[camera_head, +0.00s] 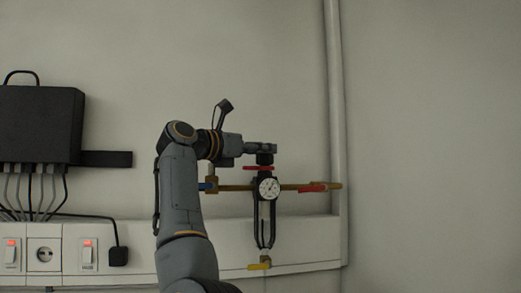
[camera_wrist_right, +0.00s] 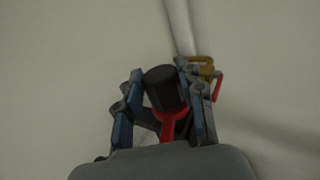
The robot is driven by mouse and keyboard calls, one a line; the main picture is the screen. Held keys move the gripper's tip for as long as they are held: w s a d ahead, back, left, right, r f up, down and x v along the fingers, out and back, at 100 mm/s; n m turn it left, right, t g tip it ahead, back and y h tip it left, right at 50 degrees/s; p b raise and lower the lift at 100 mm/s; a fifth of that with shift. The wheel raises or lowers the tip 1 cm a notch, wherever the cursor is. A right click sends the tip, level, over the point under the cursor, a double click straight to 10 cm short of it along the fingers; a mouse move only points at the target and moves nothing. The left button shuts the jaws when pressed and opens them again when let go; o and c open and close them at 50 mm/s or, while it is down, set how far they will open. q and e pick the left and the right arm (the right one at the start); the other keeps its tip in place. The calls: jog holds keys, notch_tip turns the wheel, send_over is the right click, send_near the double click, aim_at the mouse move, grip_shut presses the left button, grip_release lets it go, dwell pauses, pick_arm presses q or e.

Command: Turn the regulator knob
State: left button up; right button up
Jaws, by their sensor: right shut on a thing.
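The regulator's black knob (camera_head: 265,159) sits above a round white dial gauge (camera_head: 268,188) on a brass pipe (camera_head: 295,187) along the wall. My right gripper (camera_head: 262,149) reaches it from the left, at the top of the regulator. In the right wrist view my right gripper (camera_wrist_right: 160,82) has one finger on each side of the black knob (camera_wrist_right: 164,88) and is shut on it. A red part (camera_wrist_right: 172,122) shows just below the knob. The exact finger contact is hard to make out in the dim picture. My left gripper is not in view.
A red lever (camera_head: 311,188) sits on the pipe to the right, and a yellow handle (camera_head: 260,266) hangs below. A vertical pipe (camera_head: 335,100) stands at the right. A black box (camera_head: 38,125) with cables and wall switches (camera_head: 88,254) are at the left.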

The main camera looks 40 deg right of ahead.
jog(key=shift+g, duration=0.3)
dwell(0.4)
jog(key=o, duration=1.2)
jog(key=a, duration=1.2)
jog(key=shift+w, duration=0.1)
